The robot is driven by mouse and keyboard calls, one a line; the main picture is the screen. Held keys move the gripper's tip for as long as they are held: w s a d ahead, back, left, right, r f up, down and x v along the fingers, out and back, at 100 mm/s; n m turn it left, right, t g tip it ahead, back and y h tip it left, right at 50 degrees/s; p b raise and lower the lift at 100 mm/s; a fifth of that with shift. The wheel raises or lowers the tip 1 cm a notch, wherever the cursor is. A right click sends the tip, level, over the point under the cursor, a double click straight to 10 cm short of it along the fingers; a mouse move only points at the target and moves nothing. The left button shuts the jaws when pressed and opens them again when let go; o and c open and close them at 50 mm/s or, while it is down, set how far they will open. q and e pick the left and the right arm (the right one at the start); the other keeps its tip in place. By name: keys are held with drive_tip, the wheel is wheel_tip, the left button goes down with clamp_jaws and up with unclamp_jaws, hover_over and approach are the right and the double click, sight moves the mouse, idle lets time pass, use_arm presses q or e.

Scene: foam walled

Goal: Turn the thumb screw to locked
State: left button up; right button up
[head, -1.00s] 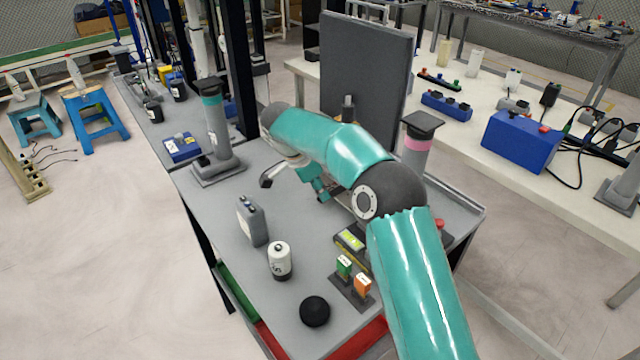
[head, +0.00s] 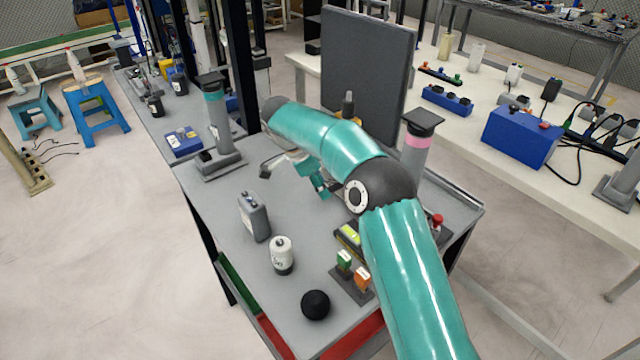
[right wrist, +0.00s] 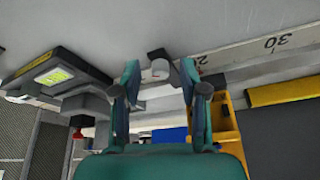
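My right gripper (right wrist: 161,80) shows in the right wrist view with its two teal fingers apart. A small pale rounded piece (right wrist: 161,68) with a dark block behind it shows between the fingertips; I cannot tell whether this is the thumb screw or whether the fingers touch it. In the head view my right arm reaches left over the grey table (head: 215,270). Part of the right gripper (head: 318,186) shows low over the table beneath the forearm. I cannot make out the thumb screw or its lock marks in the head view. My left gripper is not in view.
A grey bottle (head: 254,215), a white canister (head: 282,255), a black ball (head: 315,305) and a unit with a yellow-green display (head: 350,235) stand on the table. A dark upright panel (head: 365,75) and a pink-banded post (head: 416,145) stand behind my arm.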

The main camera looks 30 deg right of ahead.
drive_tip(key=v, duration=0.7)
idle(0.4)
drive_tip(key=shift+a+r, duration=0.1)
drive_tip(key=shift+r, duration=0.05)
